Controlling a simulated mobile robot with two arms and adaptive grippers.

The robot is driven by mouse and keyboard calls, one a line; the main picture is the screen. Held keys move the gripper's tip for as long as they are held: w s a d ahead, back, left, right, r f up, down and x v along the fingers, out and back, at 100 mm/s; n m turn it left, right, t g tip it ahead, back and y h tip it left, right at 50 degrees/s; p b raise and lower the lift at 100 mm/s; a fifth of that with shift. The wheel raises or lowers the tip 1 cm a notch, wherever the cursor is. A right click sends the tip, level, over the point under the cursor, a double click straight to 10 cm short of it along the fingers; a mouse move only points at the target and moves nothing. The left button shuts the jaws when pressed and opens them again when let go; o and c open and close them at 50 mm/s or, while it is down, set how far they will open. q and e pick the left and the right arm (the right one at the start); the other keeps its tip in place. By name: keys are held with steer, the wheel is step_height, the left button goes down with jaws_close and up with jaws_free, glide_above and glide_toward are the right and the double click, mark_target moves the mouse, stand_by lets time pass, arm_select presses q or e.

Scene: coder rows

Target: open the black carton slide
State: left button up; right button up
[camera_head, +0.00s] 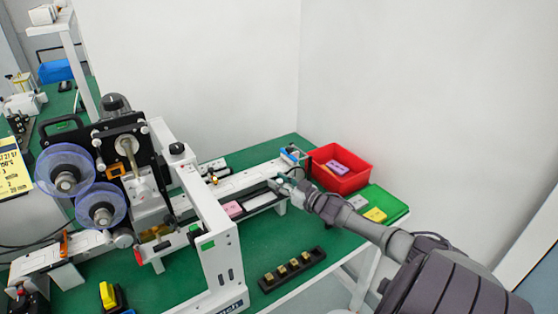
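My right arm reaches in from the lower right, and its gripper (286,184) is at the far right end of the white conveyor (228,187). The gripper is small and partly hidden by its own wrist, so whether its fingers are open or shut does not show. A dark strip (257,201) lies along the conveyor just left of the gripper; I cannot tell for sure that it is the black carton slide. A pink carton (233,209) sits on the conveyor left of this strip. My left gripper is not in view.
The coder machine with two clear reels (66,170) stands at the left. A red bin (341,169) with a purple carton and a green tray (392,205) with a yellow carton stand at the right. A black rack (292,270) of brass pieces lies at the front of the green table (262,240).

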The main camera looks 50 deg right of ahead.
steer(key=shift+o, duration=0.5)
step_height(320, 180, up, 10)
stand_by(0.3)
stand_by(0.4)
